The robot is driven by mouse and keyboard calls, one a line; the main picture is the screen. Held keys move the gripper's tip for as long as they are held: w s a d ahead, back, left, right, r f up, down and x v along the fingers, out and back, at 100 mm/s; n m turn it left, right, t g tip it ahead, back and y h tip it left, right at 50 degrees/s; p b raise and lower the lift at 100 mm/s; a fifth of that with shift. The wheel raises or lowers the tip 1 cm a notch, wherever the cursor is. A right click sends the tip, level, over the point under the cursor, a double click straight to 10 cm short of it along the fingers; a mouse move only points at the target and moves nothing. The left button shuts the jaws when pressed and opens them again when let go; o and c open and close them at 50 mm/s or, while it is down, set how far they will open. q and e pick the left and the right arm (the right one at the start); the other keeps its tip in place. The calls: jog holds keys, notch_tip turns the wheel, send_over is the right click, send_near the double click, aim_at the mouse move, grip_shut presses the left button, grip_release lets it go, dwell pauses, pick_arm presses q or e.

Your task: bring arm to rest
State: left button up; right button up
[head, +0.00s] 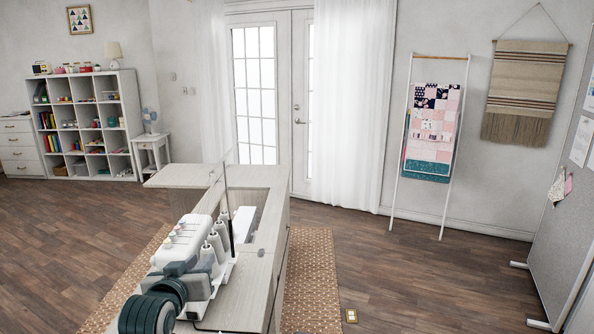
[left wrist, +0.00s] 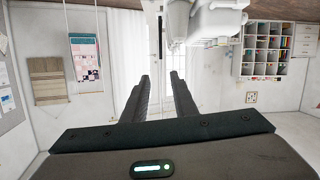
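My left gripper (left wrist: 160,76) shows in the left wrist view, which is upside down. Its two dark fingers stand apart with nothing between them, so it is open and empty. In that view part of a white machine (left wrist: 210,22) shows above the fingers, and I see no contact with it. In the head view dark rounded parts (head: 152,308) show at the lower left, close to the white machine; I cannot tell whether they are part of my left arm. The left fingertips cannot be made out in the head view. My right gripper is in neither view.
The white sewing machine with thread cones (head: 217,243) stands on a pale wooden cabinet (head: 254,290). A woven rug (head: 313,280) lies under it. A quilt rack (head: 449,190) and a grey pinboard (head: 558,245) stand at the right. The wooden floor (head: 420,275) between is largely clear.

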pick_arm(q)
jog(key=s+f+m+g, duration=0.2)
jog(key=s+f+g, duration=0.4)
jog(key=s+f, duration=1.6)
jog(key=s+f+g, duration=0.2)
jog(key=s+f, duration=0.2)
jog(key=s, duration=0.4)
jog(key=s+f+m+g, duration=0.1)
jog(key=s+f+g, duration=0.1)
jog(key=s+f, duration=0.35)
jog(key=s+f+g, duration=0.2)
jog(key=s+f, duration=0.1)
jog(key=s, duration=0.6)
notch_tip(320, 180, down, 28)
jog(key=b, duration=0.1)
jog(key=s+a+f+g+b, duration=0.1)
jog(key=s+a+f+g, duration=0.1)
jog(key=s+f, duration=1.7)
jog(key=shift+a+f+y, duration=0.2)
jog(key=shift+a+y, duration=0.1)
jog(key=shift+a, duration=0.05)
jog(key=shift+s+a, duration=0.1)
